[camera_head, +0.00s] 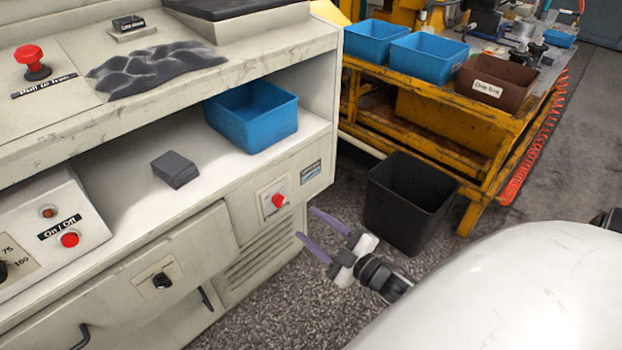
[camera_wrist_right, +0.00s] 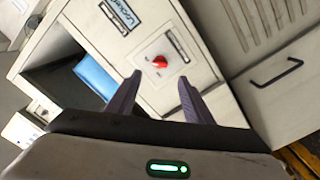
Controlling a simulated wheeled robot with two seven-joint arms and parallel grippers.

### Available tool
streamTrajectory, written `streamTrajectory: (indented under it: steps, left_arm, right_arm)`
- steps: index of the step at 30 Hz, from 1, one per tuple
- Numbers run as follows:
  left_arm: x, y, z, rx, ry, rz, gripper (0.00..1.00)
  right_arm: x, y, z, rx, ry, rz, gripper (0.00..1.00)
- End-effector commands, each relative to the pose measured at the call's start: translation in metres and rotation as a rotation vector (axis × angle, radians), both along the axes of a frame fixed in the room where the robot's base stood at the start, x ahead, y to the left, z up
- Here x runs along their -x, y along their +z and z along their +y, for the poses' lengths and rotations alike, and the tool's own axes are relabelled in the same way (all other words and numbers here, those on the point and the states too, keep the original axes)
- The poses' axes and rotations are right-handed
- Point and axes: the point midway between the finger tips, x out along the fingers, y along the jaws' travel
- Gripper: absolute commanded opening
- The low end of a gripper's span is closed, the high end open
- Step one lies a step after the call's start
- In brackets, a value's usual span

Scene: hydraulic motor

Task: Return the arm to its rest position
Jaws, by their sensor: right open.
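My right gripper (camera_head: 314,226) is in the lower middle of the head view, in front of the grey cabinet (camera_head: 232,230). Its two purple fingers are spread apart with nothing between them. In the right wrist view the open fingers (camera_wrist_right: 160,92) point toward the cabinet front, with the red knob (camera_wrist_right: 160,62) showing between and beyond them. The same red knob (camera_head: 278,200) is just left of the gripper in the head view. I cannot tell the exact gap to the cabinet. My left gripper is in neither view.
A blue bin (camera_head: 252,122) and a dark block (camera_head: 174,169) sit on the cabinet shelf. A black waste bin (camera_head: 408,205) stands on the floor close behind the gripper. A yellow workbench (camera_head: 430,112) carries blue bins and a brown bin (camera_head: 494,88). Carpet before the cabinet is clear.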

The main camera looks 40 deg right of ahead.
Motion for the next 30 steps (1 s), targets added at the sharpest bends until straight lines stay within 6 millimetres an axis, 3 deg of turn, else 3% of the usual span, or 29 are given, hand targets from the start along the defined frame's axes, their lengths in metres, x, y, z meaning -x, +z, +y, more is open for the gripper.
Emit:
streamTrajectory:
  steps: [10,14,17,21,27,30]
  left_arm:
    - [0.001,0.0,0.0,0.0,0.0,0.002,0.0]
    - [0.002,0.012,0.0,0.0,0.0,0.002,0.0]
    - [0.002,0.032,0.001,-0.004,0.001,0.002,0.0]
    - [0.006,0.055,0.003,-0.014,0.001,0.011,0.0]
    - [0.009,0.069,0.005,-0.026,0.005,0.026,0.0]
    - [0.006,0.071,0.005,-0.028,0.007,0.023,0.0]
  right_arm:
    - [0.0,0.0,0.0,-0.002,-0.001,0.001,0.47]
    - [0.006,0.003,0.012,-0.048,-0.012,0.052,0.47]
    - [0.024,0.004,0.04,-0.154,-0.037,0.173,0.47]
    - [0.072,0.004,0.099,-0.366,-0.087,0.428,0.47]
    - [0.145,0.013,0.178,-0.602,-0.131,0.746,0.47]
    - [0.165,0.016,0.198,-0.656,-0.139,0.83,0.47]
